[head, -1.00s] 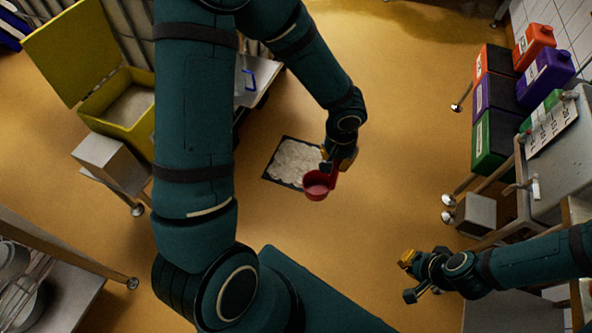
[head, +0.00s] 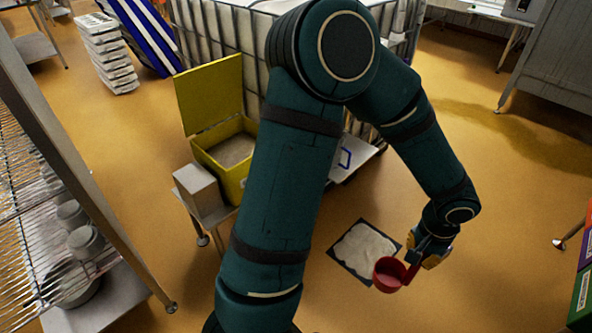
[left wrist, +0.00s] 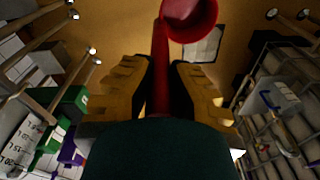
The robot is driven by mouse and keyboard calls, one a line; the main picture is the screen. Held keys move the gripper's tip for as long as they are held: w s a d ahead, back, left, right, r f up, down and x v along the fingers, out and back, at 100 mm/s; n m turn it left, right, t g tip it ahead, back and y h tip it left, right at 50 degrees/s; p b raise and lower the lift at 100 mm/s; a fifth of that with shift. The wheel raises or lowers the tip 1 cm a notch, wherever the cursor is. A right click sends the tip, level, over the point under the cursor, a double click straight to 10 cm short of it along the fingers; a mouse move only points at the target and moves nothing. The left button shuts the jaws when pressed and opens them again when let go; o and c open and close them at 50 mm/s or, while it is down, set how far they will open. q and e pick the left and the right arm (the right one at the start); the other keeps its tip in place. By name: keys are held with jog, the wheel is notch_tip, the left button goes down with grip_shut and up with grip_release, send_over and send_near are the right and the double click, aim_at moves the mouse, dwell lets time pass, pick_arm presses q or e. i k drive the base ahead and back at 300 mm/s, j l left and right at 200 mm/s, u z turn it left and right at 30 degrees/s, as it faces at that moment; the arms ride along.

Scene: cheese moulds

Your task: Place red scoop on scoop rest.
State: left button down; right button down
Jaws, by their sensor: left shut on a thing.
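The red scoop (head: 389,273) hangs in the air in the head view, held by my left gripper (head: 428,254). In the left wrist view its red bowl (left wrist: 190,18) is at the top and its handle runs down between the two yellow fingers of my left gripper (left wrist: 162,85). The gripper is shut on the handle. My right gripper is not in view. I cannot make out a scoop rest for certain.
A yellow bin (head: 232,155) with its lid up stands left of a caged white tank (head: 225,40). A dark-edged mat with white powder (head: 362,250) lies on the floor behind the scoop. A wire rack (head: 30,200) stands at the left. Open floor (head: 500,200) lies to the right.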

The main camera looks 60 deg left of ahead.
aim_at(195, 176)
jog(key=u, duration=1)
jog(key=i+j+u, duration=0.15)
jog(key=u, duration=0.2)
jog(key=i+u, duration=0.55)
jog(key=u, duration=0.2)
jog(key=i+l+u, duration=0.15)
jog(key=i, duration=0.25)
jog(key=i+l+u, duration=0.1)
jog(key=i, duration=0.35)
jog(key=i+l+u, duration=0.15)
jog(key=i, duration=0.25)
jog(key=l, duration=0.1)
